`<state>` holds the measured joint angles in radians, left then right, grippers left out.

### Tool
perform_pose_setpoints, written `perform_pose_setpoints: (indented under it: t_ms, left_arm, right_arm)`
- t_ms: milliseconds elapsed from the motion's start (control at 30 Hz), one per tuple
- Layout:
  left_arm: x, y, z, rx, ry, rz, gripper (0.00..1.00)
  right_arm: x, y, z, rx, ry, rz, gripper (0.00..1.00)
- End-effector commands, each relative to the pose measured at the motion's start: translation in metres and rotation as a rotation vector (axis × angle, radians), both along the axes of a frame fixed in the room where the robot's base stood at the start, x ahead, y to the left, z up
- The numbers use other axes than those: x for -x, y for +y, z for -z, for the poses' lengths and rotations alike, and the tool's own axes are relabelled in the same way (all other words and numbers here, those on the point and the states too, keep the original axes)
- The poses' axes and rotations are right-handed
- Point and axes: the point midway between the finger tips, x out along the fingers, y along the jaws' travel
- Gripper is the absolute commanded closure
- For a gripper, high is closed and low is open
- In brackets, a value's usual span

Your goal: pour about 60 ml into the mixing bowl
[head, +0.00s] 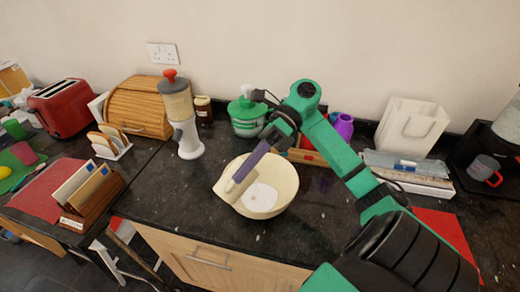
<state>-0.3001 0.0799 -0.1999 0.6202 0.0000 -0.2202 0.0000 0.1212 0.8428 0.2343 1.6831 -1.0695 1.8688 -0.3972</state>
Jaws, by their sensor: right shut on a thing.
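The cream mixing bowl (283,190) stands on the dark counter, with a lip at its left side. A white patch (262,197) lies on its inside bottom. My right gripper (273,137) is above the bowl's back rim and shut on a slim grey-purple container (250,165). The container is tilted steeply, its lower end over the bowl's left part. A pale strip near that lower end may be liquid; I cannot tell. The gripper's fingers are partly hidden by its own body. My left gripper is not in view.
Behind the bowl stand a green-and-white jar (247,118), a grey-and-beige mill (181,112) and a brown jar (203,109). A purple vase (344,126) and a white bag (411,127) stand behind my right arm.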

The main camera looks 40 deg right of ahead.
Motion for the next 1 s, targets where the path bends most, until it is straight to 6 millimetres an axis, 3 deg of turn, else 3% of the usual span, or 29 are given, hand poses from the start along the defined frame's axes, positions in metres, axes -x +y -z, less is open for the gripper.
perform_pose_setpoints:
  t_ms: [100, 267, 433, 600, 1000]
  left_arm:
    - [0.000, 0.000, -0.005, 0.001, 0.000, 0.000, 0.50]
    - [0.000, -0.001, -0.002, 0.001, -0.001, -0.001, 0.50]
    - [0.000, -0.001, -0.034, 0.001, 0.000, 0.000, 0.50]
    - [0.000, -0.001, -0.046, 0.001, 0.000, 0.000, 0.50]
    - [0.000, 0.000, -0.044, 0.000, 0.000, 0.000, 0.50]
  right_arm:
    - [0.002, 0.017, -0.011, 0.262, -0.038, -0.005, 1.00]
    - [0.002, 0.023, 0.000, 0.347, -0.043, -0.004, 1.00]
    - [0.003, 0.035, -0.011, 0.510, -0.065, -0.008, 1.00]
    - [0.003, 0.045, -0.006, 0.578, -0.072, -0.010, 1.00]
    - [0.003, 0.046, -0.001, 0.584, -0.072, -0.009, 1.00]
